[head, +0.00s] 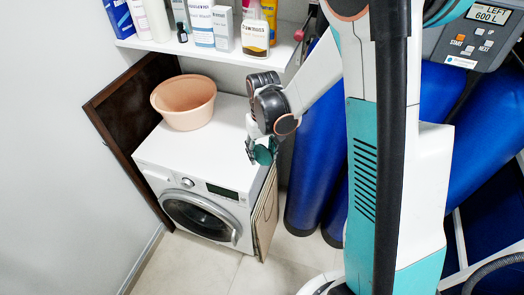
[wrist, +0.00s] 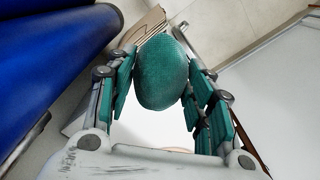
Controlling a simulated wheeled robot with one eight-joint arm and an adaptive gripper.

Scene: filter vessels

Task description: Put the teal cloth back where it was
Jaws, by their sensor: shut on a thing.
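The teal cloth (wrist: 163,72) is a rounded, textured bundle between the teal-padded fingers of my gripper (wrist: 160,85) in the wrist view. My gripper is shut on it. In the head view my gripper (head: 259,147) hangs over the right edge of the white washing machine (head: 218,152), with the cloth (head: 263,156) as a small dark teal shape at its fingertips. The cloth looks held up, clear of the machine top, though the exact height is hard to tell.
A peach basin (head: 184,110) stands at the back left of the machine top. A shelf (head: 210,43) with bottles and boxes hangs above. Flat cardboard (head: 265,215) leans at the machine's right side. Blue vessels (head: 314,160) stand to the right. The front machine top is clear.

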